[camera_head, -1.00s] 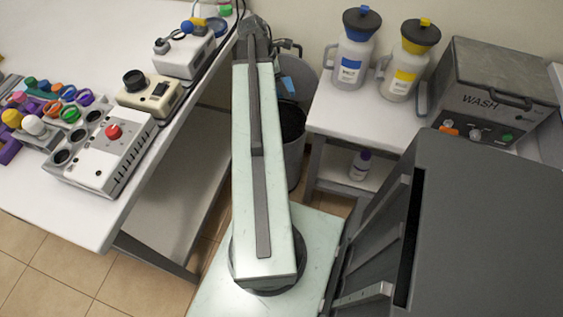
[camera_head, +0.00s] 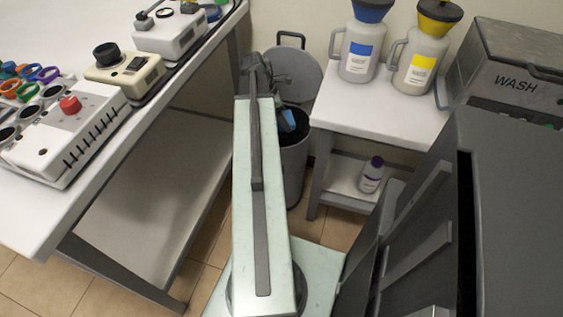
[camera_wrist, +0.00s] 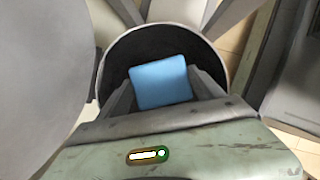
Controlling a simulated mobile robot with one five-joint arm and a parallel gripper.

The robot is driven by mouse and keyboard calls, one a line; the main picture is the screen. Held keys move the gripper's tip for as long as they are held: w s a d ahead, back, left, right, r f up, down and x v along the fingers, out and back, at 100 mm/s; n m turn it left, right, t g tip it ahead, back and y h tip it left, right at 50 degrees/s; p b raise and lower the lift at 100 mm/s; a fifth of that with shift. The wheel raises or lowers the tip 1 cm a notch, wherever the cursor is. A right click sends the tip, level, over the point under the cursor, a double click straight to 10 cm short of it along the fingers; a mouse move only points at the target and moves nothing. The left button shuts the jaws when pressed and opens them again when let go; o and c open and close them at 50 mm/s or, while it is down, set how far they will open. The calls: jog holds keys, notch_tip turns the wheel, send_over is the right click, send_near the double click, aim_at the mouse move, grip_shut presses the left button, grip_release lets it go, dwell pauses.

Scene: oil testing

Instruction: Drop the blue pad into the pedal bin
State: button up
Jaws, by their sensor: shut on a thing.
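The blue pad (camera_wrist: 161,82) is held between the two fingers of my gripper (camera_wrist: 165,88) in the wrist view. My gripper is shut on it. The pad shows over the dark round opening of the pedal bin (camera_wrist: 112,70), which appears behind and around it. In the head view the grey bin (camera_head: 293,172) stands on the floor between the two tables, its round lid (camera_head: 303,72) raised against the wall. A bit of the blue pad (camera_head: 288,118) shows at the bin mouth beside my arm. My arm hides the bin's left part. I cannot tell the pad's exact height relative to the rim.
A white bench with test instruments (camera_head: 70,125) stands at the left. A small white table (camera_head: 380,105) with blue-topped and yellow-topped jugs stands right of the bin, with a bottle (camera_head: 371,175) on its lower shelf. A grey WASH unit (camera_head: 510,75) is at far right.

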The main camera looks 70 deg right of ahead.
jog(key=shift+f, duration=0.75)
jog(key=shift+r, duration=0.1)
jog(key=o, duration=1.2)
jog(key=shift+o, duration=0.2)
jog(key=p+v, duration=0.6)
jog(key=v, duration=0.1)
jog(key=shift+s+r+p, duration=0.1)
jog(key=shift+r+p, duration=0.1)
jog(key=shift+p, duration=0.1)
jog(key=shift+w+a+r, duration=0.1)
jog(key=shift+w+r, duration=0.1)
